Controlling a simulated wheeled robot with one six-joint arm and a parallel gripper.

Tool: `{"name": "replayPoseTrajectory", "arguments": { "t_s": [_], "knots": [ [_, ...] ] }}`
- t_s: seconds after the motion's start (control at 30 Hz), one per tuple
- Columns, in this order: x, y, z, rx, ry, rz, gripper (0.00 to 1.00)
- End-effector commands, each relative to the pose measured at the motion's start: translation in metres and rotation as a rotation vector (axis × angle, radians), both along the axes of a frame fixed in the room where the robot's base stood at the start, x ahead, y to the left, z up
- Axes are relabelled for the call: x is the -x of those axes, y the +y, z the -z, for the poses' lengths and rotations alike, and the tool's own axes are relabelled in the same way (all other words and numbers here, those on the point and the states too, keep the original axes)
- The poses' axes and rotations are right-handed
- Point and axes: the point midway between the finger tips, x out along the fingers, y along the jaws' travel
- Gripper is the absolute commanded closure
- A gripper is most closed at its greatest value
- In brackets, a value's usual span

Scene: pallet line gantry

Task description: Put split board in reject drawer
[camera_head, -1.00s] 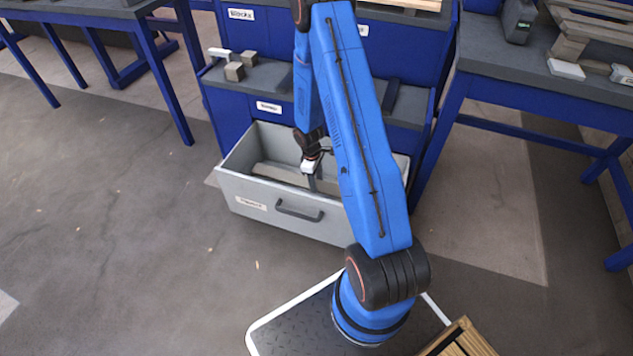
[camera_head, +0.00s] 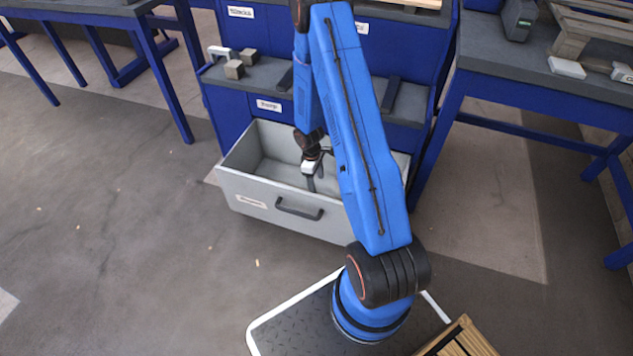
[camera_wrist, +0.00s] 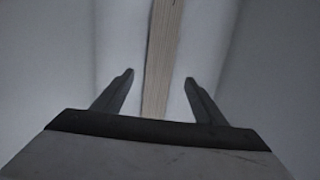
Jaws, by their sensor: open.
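The grey reject drawer (camera_head: 270,216) is pulled open below the blue bench, its front label too blurred to read. My gripper (camera_head: 311,182) reaches down inside it. In the wrist view my gripper (camera_wrist: 161,82) is open, with its two fingers apart. The pale wooden board (camera_wrist: 163,55) lies lower down inside the drawer, between and beyond the fingers, with a gap on both sides. Its split cannot be made out. In the head view the board is hidden behind the drawer's front wall and my arm.
A grey-topped table (camera_head: 545,80) with a wooden pallet (camera_head: 590,28) stands at right. The floor (camera_head: 130,240) at left is mostly clear.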

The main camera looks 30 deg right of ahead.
Motion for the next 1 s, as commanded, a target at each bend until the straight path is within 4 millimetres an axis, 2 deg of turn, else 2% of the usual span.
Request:
{"name": "replayPoseTrajectory", "arguments": {
  "t_s": [0.27,0.8,1.0],
  "knots": [
    [0.0,0.0,-0.013,0.001,-0.001,0.0,0.35],
    [-0.009,0.006,-0.098,0.001,-0.003,0.0,0.35],
    [-0.011,0.008,-0.121,0.001,-0.002,0.0,0.35]
  ]
}}
